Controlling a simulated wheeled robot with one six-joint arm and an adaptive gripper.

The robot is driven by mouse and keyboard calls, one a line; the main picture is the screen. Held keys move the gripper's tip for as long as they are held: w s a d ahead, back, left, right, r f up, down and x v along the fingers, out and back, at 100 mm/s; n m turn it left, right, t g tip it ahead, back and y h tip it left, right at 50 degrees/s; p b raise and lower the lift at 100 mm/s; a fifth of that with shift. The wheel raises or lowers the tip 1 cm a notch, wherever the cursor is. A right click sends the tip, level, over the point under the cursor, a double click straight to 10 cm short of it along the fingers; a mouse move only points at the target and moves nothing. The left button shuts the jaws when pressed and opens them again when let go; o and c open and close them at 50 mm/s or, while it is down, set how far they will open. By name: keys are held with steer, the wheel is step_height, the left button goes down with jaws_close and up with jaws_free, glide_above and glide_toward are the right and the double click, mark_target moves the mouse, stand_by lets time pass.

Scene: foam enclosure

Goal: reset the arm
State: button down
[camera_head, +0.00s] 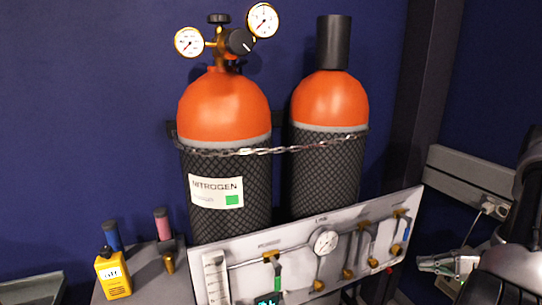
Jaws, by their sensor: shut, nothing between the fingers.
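My gripper (428,262) shows at the lower right, pointing left, with its silver fingers shut and nothing between them. My dark arm links fill the right edge and hide part of what lies behind. The gripper is to the right of the white gas panel (245,245) and looks apart from it, though the gap in depth is hard to judge.
Two orange-topped cylinders (225,105) (330,100) stand chained behind the panel; the left one carries a regulator with two gauges (189,42). A yellow detector (112,273) stands at the lower left. A grey wall rail with a socket (465,180) is behind my arm.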

steer(key=s+a+r+m+g+h, duration=0.2)
steer(key=s+g, duration=0.3)
steer(key=s, duration=0.3)
steer(key=s+a+r+n+t+h, duration=0.1)
steer(key=s+a+r+n+h, duration=0.2)
steer(key=r, duration=0.7)
steer(key=s+a+r+n+t+h, duration=0.1)
steer(key=s+a+r+n+h, duration=0.2)
steer(key=r, duration=0.8)
steer(key=s+a+r+n+t+h, duration=0.1)
steer(key=s+a+r+n+h, duration=0.2)
steer(key=r, duration=0.7)
steer(key=a+h, duration=0.2)
steer(key=h, duration=0.2)
steer(key=shift+a+r+n+t, duration=0.25)
steer(key=shift+r+n+t, duration=0.05)
steer(key=shift+s, duration=0.1)
